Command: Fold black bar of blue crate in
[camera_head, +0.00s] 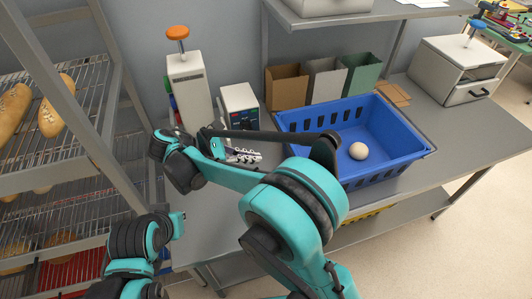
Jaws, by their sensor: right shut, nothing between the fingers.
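The blue crate (411,166) stands on the metal table, with a pale round ball of dough (358,151) inside. A long thin dark bar (270,134) runs sideways from the crate's left side; I cannot tell whether it is the crate's black bar or a link of mine. My right arm crosses in front of the crate and hides its near left corner. My right gripper (245,155) is shut and empty, small in view, over the table left of the crate, apart from it. My left arm shows at bottom left, but its gripper is not in view.
Brown, grey and green bins (325,84) stand behind the crate. A white machine with an orange knob (188,82) and a small white device (239,106) stand left. A bread rack (82,110) fills the left side.

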